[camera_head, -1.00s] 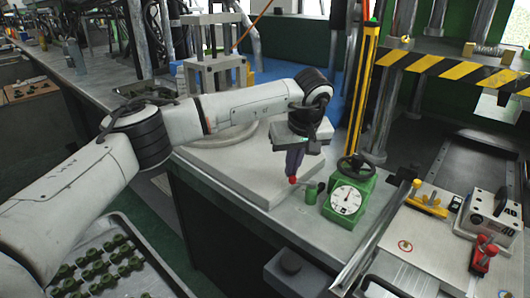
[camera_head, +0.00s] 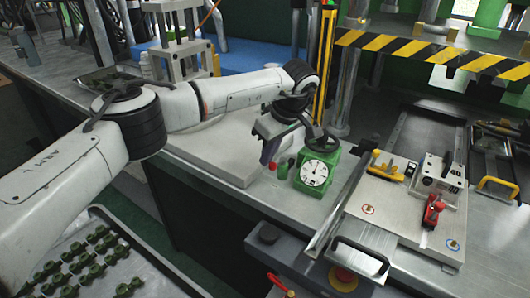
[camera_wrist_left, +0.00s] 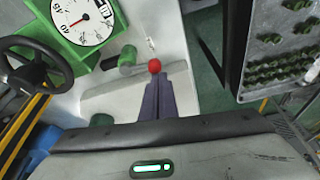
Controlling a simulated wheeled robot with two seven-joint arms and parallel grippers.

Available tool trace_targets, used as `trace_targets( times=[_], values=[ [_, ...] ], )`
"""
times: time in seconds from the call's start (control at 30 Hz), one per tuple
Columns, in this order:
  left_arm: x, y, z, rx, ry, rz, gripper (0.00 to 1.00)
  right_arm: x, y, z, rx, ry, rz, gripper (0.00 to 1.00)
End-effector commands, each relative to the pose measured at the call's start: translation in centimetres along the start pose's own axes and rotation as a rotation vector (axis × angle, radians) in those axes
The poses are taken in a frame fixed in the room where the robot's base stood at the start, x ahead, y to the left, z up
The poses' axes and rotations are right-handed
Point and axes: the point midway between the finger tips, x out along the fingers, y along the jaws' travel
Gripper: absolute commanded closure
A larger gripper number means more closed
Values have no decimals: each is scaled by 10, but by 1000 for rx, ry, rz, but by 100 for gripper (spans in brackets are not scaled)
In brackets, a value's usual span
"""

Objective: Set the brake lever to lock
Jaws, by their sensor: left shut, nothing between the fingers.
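A small red ball knob (camera_head: 272,165) stands beside the green dial unit (camera_head: 315,172) on the bench; I cannot tell for certain that it belongs to the brake lever. In the left wrist view the knob (camera_wrist_left: 154,66) shows just beyond my fingertips, over a pale grey bar (camera_wrist_left: 105,98). My left gripper (camera_head: 265,161) points down at the knob, tilted, its purple fingers (camera_wrist_left: 157,82) shut together and empty. Whether the tips touch the knob is unclear. A short green cylinder (camera_head: 283,172) stands next to the knob. My right gripper is out of view.
A black handwheel (camera_head: 314,138) tops the dial unit, close to my left wrist. A fixture plate with a red clamp (camera_head: 432,211) lies to the right. A control box with a red lever (camera_head: 280,284) is in front. A tray of green parts (camera_head: 150,270) is at lower left.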

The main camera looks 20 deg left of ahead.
Motion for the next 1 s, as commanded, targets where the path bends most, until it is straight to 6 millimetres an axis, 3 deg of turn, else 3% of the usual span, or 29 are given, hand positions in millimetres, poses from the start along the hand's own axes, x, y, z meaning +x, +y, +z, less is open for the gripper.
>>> trace_targets(
  times=[0.73,0.87,1.0],
  values=[
    [-1,1,3,3,-3,1,100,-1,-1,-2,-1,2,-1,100],
    [1,-2,-7,2,-1,1,100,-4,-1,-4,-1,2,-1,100],
    [6,-12,-33,-4,1,-2,100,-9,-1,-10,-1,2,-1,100]
  ],
)
